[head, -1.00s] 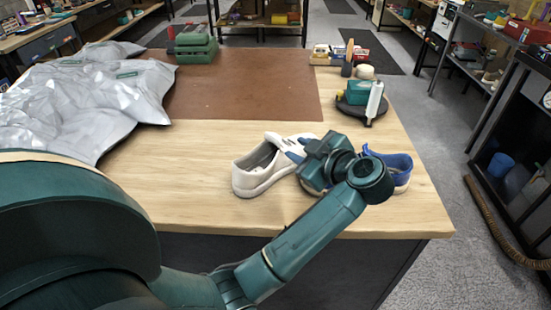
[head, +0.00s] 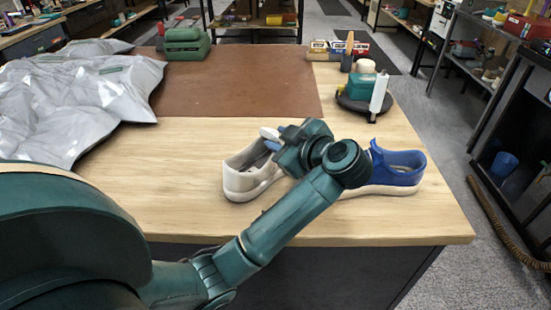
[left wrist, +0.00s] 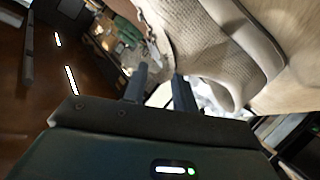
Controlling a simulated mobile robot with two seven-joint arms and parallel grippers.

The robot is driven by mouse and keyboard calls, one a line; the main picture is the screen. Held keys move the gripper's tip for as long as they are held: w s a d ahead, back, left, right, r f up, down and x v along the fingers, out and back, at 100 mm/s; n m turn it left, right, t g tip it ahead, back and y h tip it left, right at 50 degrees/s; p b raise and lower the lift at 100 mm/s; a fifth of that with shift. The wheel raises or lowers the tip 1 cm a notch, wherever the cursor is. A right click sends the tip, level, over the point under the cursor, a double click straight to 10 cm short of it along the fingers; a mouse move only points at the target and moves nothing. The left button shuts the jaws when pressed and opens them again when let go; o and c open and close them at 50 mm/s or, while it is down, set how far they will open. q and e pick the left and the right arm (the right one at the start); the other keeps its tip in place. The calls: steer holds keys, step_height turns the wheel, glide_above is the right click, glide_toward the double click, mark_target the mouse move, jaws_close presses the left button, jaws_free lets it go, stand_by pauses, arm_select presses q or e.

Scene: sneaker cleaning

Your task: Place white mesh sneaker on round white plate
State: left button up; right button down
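The white mesh sneaker (head: 243,178) stands on the wooden table near its front edge, its opening upward. My left gripper (head: 268,140) is over its right side, close to the collar, and its forearm hides part of the shoe. In the left wrist view, the two dark fingers (left wrist: 160,78) are apart. The pale mesh wall of the sneaker (left wrist: 205,45) is just beyond the fingertips, near the collar edge. I cannot tell whether they touch it. My right gripper is not in view. I see no round white plate.
A blue sneaker (head: 398,172) stands right of my left wrist. A dark round stand (head: 352,105) holds a teal box and a white roller. Silvery plastic bags (head: 75,100) cover the table's left side. A brown mat (head: 240,90) lies clear at the back.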

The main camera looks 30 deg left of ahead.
arm_select(q)
jaws_close()
stand_by(0.3)
steer(key=shift+r, duration=0.2)
